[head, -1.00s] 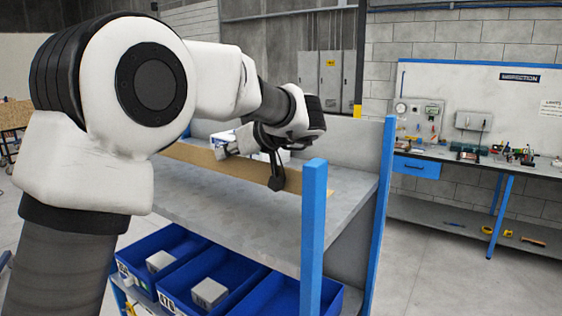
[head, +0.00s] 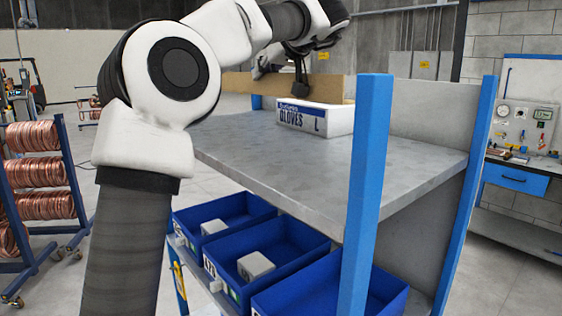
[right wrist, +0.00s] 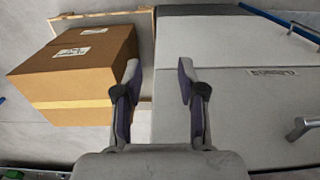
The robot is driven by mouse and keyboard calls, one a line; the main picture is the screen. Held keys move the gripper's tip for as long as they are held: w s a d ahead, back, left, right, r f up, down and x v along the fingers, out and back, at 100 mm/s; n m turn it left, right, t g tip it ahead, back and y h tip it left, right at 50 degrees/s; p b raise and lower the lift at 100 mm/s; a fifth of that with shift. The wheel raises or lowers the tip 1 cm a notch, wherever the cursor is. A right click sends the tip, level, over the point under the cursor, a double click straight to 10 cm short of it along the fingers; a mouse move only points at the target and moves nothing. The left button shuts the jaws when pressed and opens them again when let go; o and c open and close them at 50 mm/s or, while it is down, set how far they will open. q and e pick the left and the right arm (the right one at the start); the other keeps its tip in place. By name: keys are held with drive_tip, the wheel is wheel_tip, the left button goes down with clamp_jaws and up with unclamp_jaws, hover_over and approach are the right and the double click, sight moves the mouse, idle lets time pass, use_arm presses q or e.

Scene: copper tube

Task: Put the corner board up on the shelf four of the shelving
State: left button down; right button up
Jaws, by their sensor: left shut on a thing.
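The corner board (head: 328,88) is a long brown cardboard strip. My left gripper (head: 281,76) is shut on it near its middle and holds it roughly level above the far part of the shelf, behind a glove box. The shelving has blue posts (head: 368,170) and a grey upper shelf (head: 285,165). No shelf number is readable. My right gripper (right wrist: 159,78) is open and empty in the right wrist view, beside a brown carton.
A white and blue glove box (head: 315,117) stands on the upper shelf, whose front is bare. Blue bins (head: 265,262) fill the level below. Copper coils (head: 38,172) hang on a rack at left. In the right wrist view, a carton (right wrist: 75,75) sits beside a grey cabinet (right wrist: 240,90).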

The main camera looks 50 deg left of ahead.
use_arm(q)
drive_tip(key=f, duration=0.6)
drive_tip(key=s+f+b, duration=0.1)
drive_tip(key=f, duration=0.2)
drive_tip(key=shift+s+d+f, duration=0.1)
drive_tip(key=shift+d+f, duration=0.15)
drive_tip(key=shift+s+d+f, duration=0.1)
drive_tip(key=shift+f, duration=0.1)
drive_tip(key=shift+s+d+r, duration=0.1)
drive_tip(key=shift+s+d, duration=0.05)
drive_tip(key=c, duration=1.7)
unclamp_jaws()
drive_tip(key=shift+f, duration=0.25)
drive_tip(key=o, duration=0.4)
use_arm(e)
drive_tip(key=shift+s+d+f, duration=0.1)
drive_tip(key=shift+d+f, duration=0.1)
drive_tip(key=shift+f, duration=0.3)
drive_tip(key=shift+s+d+f, duration=0.1)
drive_tip(key=shift+d+f, duration=0.05)
drive_tip(key=shift+f, duration=0.3)
